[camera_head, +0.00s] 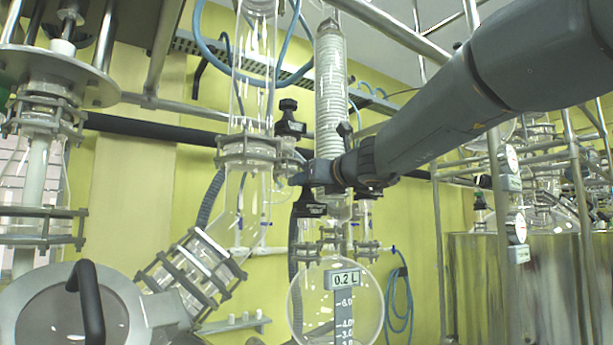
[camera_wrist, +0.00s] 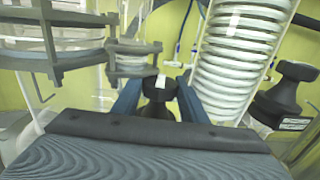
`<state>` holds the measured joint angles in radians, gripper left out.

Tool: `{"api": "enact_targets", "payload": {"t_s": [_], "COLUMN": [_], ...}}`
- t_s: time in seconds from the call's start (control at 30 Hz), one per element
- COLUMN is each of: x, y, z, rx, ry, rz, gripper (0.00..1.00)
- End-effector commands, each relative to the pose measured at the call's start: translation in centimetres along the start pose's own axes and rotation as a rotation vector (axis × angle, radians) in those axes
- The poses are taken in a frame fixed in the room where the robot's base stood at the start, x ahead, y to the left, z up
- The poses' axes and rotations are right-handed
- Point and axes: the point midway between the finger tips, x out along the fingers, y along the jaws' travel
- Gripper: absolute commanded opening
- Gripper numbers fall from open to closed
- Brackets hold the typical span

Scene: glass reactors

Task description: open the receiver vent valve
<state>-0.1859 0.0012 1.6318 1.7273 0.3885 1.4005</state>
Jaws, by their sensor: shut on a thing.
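My gripper (camera_wrist: 160,95) is shut on a black valve knob (camera_wrist: 157,88), with one blue finger on each side of it. The knob has a small pale mark on top. In the head view my gripper (camera_head: 300,178) is at the glass column, left of my wrist and above the round receiver flask (camera_head: 372,300) marked 0.2 L. The held knob is mostly hidden there by the fingers. I cannot read a label that names it as the receiver vent valve.
A coiled glass condenser (camera_wrist: 238,55) stands close on the right of my gripper. Another black knob (camera_wrist: 292,88) is beyond it. Clamped glass flanges (camera_wrist: 60,40) are close on the left. A steel vessel (camera_head: 500,290) stands at the right, and metal rails cross above.

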Motion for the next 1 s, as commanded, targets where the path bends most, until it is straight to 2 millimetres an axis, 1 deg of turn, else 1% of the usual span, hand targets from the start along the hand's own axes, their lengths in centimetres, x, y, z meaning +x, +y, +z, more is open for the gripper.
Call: {"api": "enact_targets", "payload": {"t_s": [0.03, 0.6, 0.77, 1.0], "x": [-0.22, -0.05, -0.11, -0.13], "y": [-0.27, -0.15, -0.08, 0.00], "z": [0.52, 0.52, 0.43, 0.32], "rx": [-0.001, 0.000, -0.001, -0.001], "ry": [-0.003, -0.004, -0.005, -0.006], "rz": [0.031, 0.480, 0.543, 0.552], "gripper": [0.19, 0.19, 0.19, 0.19]}}
